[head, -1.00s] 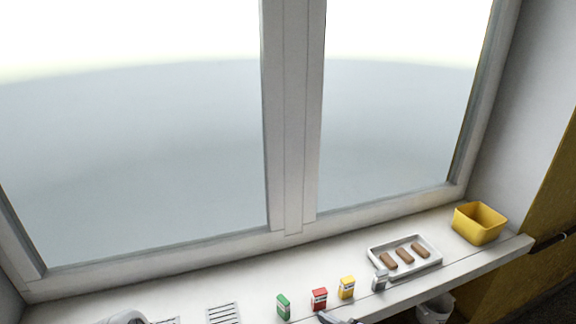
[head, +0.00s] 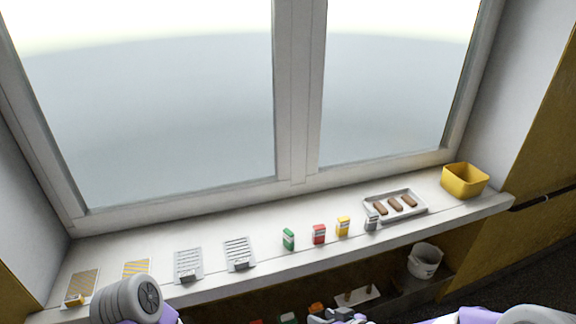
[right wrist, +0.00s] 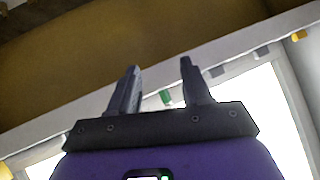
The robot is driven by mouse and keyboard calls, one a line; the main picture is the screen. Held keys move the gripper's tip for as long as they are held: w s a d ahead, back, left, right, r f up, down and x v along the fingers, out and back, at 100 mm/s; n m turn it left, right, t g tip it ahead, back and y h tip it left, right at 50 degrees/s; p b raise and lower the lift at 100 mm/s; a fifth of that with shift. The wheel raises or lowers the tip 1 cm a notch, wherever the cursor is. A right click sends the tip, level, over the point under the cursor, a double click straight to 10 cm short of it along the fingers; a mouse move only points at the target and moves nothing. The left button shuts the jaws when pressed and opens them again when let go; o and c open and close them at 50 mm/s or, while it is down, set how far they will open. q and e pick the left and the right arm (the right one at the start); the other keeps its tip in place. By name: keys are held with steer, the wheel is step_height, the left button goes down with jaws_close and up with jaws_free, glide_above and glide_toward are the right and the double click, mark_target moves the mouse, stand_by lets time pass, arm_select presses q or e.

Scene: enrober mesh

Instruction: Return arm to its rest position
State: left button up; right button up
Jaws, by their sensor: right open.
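My right gripper (head: 338,316) shows at the bottom edge of the head view, in front of and below the sill's front edge. In the right wrist view the gripper's two dark fingers (right wrist: 160,68) stand apart with nothing between them, so it is open and empty. Of my left arm only a grey joint shows at the lower left of the head view; the left gripper is out of view.
On the white sill (head: 330,262) stand mesh plates (head: 238,252), a green box (head: 288,239), red box (head: 318,234), yellow box (head: 343,226), grey box (head: 371,222), a tray (head: 420,208) of brown bars and a yellow bin (head: 465,181). A white bucket (head: 424,262) and shelf items are below.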

steer(key=s+f+m+g+h, duration=0.1)
steer(key=s+f+m+g, duration=0.2)
steer(key=s+f, duration=0.4)
steer(key=s+f+m+g+h+p, duration=0.1)
steer(key=s+f+m+g, duration=0.2)
steer(key=s+f, duration=0.4)
step_height(320, 180, down, 8)
steer(key=shift+s+d+r+g, duration=0.1)
steer(key=shift+s+d+g, duration=0.2)
steer(key=shift+g, duration=0.5)
